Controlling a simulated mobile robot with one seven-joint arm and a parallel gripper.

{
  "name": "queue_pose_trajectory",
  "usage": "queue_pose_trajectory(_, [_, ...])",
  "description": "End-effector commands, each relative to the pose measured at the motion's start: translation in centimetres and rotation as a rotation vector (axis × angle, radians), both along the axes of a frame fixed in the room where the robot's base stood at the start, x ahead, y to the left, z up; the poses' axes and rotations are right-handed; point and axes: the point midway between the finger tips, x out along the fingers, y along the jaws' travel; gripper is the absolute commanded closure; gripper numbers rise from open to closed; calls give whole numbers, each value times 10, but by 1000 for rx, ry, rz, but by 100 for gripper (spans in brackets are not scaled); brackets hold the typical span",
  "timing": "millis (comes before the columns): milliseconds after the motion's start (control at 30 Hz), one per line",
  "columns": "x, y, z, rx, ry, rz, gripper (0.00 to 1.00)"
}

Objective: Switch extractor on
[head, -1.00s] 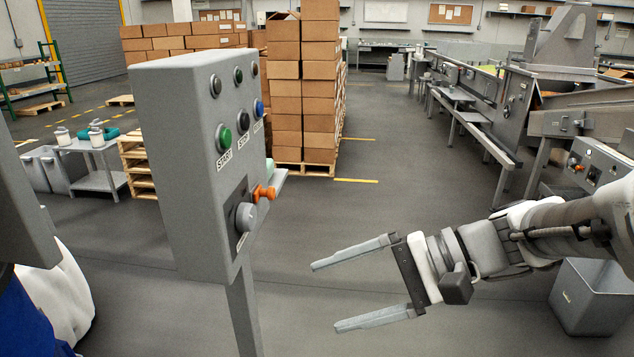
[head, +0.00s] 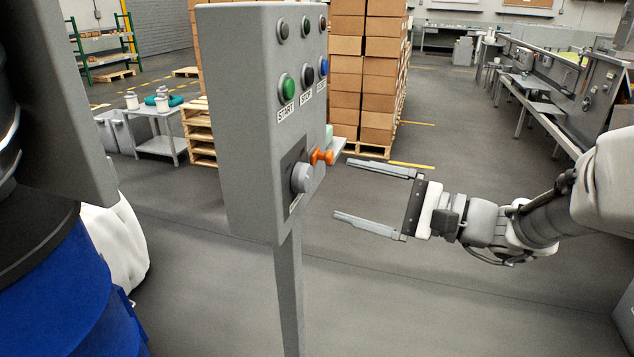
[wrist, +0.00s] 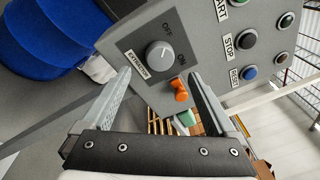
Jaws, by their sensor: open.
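A grey control box (head: 243,120) stands on a post at the centre left in the head view.
Green START (head: 287,88), black STOP (head: 308,75) and blue RESET (head: 324,65) buttons sit above the knob. A blue drum (head: 75,290) stands at the left. Stacked cartons (head: 365,70) are behind. The floor right of the post is clear.

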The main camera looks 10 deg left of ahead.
Motion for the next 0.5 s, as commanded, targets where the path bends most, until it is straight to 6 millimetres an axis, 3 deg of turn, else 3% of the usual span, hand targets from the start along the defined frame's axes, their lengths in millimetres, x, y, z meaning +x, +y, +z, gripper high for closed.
queue_pose_trajectory(233, [10, 48, -1, 1, 1, 4, 8])
queue_pose_trajectory(500, [17, 70, 0, 0, 1, 0, 8])
